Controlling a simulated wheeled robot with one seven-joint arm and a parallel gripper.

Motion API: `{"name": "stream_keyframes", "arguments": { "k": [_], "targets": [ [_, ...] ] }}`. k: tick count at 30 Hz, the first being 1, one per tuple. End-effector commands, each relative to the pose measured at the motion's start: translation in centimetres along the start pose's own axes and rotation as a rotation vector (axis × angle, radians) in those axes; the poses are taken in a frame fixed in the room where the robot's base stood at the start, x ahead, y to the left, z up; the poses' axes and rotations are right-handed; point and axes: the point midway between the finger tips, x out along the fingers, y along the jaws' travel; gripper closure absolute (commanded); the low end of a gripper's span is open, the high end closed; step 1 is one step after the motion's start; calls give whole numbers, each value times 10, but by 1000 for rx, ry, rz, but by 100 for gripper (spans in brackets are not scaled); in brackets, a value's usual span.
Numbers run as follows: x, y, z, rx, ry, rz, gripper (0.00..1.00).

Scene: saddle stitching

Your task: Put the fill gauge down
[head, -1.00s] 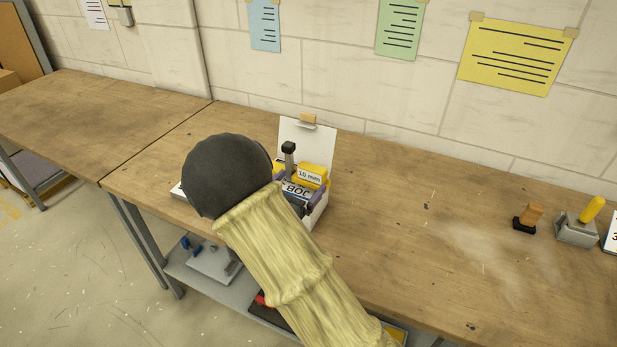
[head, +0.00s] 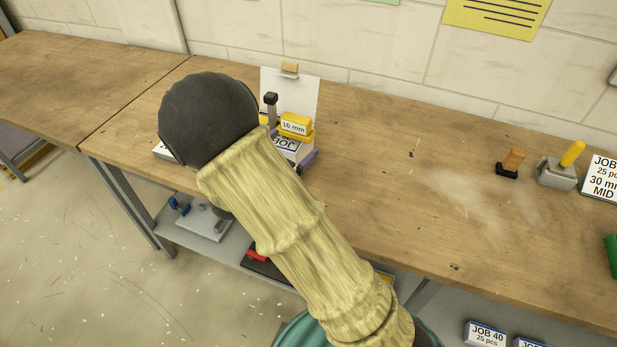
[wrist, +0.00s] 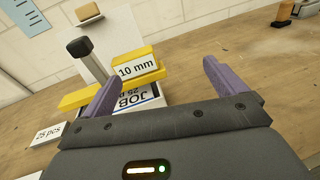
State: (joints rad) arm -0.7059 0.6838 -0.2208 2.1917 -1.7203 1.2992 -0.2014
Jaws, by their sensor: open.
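A yellow gauge with a "10 mm" label (wrist: 137,68) and a grey post with a black knob beside it sits over a white box with a JOB label (wrist: 137,97). The yellow gauge (head: 295,123) also shows in the head view, just beyond my wrist. My gripper (wrist: 163,82) is open, with its two purple fingers apart and nothing held between them. The fingers point toward the gauge and box, with the left finger overlapping the box in the picture. My dark wrist and pale sleeve hide part of the box in the head view.
A white backing card (head: 290,88) with a wooden clip stands behind the box. A wooden-handled stamp (head: 512,160), a grey block with a yellow handle (head: 560,172) and a JOB sign (head: 602,178) stand at right. The bench middle (head: 410,190) is mostly clear.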

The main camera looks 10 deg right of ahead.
Motion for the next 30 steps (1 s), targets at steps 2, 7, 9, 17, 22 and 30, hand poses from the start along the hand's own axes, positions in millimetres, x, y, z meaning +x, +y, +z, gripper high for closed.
{"name": "stream_keyframes", "arguments": {
  "k": [2, 7, 9, 17, 22, 30],
  "targets": [
    [10, -33, -1, 68, 79, -119, 4],
    [8, -112, -17, 295, 300, -434, 4],
    [0, -138, -25, 407, 387, -559, 4],
    [-51, -190, -47, 904, 644, -979, 4],
    [-79, -192, -48, 1293, 748, -1206, 4],
    [-92, -177, -28, 1880, 782, -1434, 4]
  ]
}}
